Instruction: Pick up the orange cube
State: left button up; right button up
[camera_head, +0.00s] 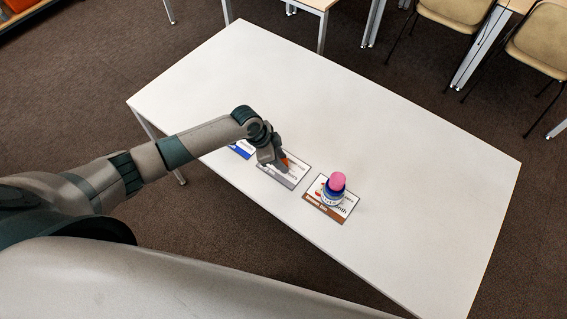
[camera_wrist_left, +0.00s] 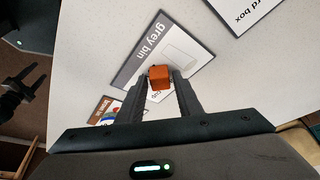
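The orange cube (camera_wrist_left: 160,78) sits between the fingertips of my left gripper (camera_wrist_left: 161,84) in the left wrist view, with a finger against each side. In the head view my left gripper (camera_head: 279,163) points down over the grey-banded card (camera_head: 291,179), and a bit of orange shows beside the fingers. The left wrist view shows this card with the words "grey bin" (camera_wrist_left: 140,62) behind the cube. I cannot tell how far the cube is above the card.
A brown-banded card (camera_head: 318,205) to the right bears a stack with a pink top (camera_head: 337,181) and blue and white parts. A blue-banded card (camera_head: 240,150) lies to the left, partly hidden by my arm. The white table (camera_head: 400,140) is otherwise clear.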

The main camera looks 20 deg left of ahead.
pick_arm(q)
grip_shut()
jog(key=shift+r, duration=0.1)
jog(key=shift+r+b, duration=0.3)
jog(key=shift+r, duration=0.15)
jog(key=r, duration=0.1)
jog(key=r+b, duration=0.1)
jog(key=r, duration=0.1)
jog(key=shift+d+b, duration=0.3)
jog(key=s+d+r+b, duration=0.2)
jog(key=d+r+b, duration=0.1)
jog(key=d+r, duration=0.4)
jog(key=shift+s+d, duration=0.3)
jog(key=shift+d, duration=1.6)
